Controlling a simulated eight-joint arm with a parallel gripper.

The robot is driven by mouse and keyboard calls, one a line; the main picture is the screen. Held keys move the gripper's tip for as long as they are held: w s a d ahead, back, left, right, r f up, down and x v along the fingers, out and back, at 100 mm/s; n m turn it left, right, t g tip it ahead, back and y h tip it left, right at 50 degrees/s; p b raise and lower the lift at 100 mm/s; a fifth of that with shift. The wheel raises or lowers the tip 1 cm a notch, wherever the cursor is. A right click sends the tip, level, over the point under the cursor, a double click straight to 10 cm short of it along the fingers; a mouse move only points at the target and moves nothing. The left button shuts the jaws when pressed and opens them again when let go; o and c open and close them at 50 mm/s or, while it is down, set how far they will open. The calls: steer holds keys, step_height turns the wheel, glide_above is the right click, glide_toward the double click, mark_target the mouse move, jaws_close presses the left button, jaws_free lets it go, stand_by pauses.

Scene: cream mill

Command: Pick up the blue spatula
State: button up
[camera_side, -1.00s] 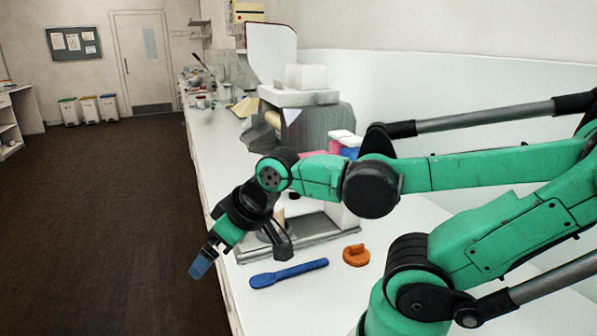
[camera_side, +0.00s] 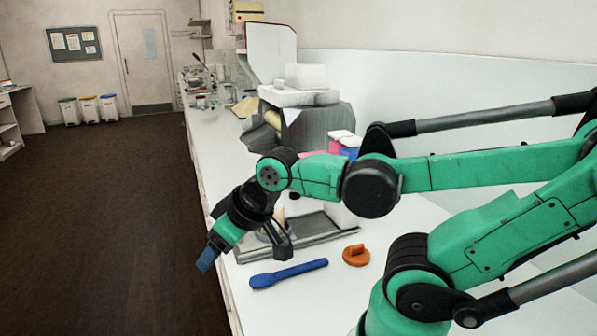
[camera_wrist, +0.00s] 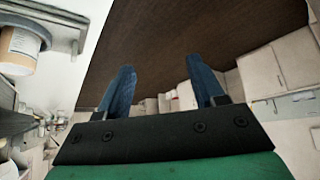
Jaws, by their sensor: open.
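The blue spatula (camera_side: 289,274) lies flat on the white counter (camera_side: 315,297) in the side view, its wider end to the left. My gripper (camera_side: 206,260) has blue fingers and hangs past the counter's left edge, to the left of the spatula and apart from it. In the wrist view my gripper (camera_wrist: 165,88) shows two blue fingers spread apart with nothing between them. The spatula is not seen in the wrist view.
An orange object (camera_side: 356,256) lies right of the spatula. A grey machine (camera_side: 318,127) with a metal tray stands behind. The counter edge drops to a brown floor (camera_side: 110,220). A tan container (camera_wrist: 20,45) shows at the wrist view's upper left.

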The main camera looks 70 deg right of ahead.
steer(key=m, duration=0.1)
steer(key=m+g, duration=0.5)
steer(key=m, duration=1.4)
glide_above(302, 265)
steer(key=w+a, duration=0.3)
steer(key=shift+h, duration=0.4)
step_height(302, 265, down, 6)
steer(key=shift+s+r, duration=0.1)
steer(key=s+d+m, duration=0.1)
steer(key=m, duration=0.1)
steer(key=d+f+m+g, duration=0.1)
steer(key=m, duration=0.1)
steer(key=s+f+m, duration=0.1)
steer(key=m, duration=0.1)
steer(key=shift+s+d+m+g+y, duration=0.3)
steer(key=shift+s+d+g, duration=0.05)
steer(key=shift+d+g, duration=0.05)
steer(key=shift+s+f, duration=0.1)
steer(key=shift+f, duration=0.15)
steer(key=shift+d+f, duration=0.1)
steer(key=shift+f, duration=2.55)
jaws_close()
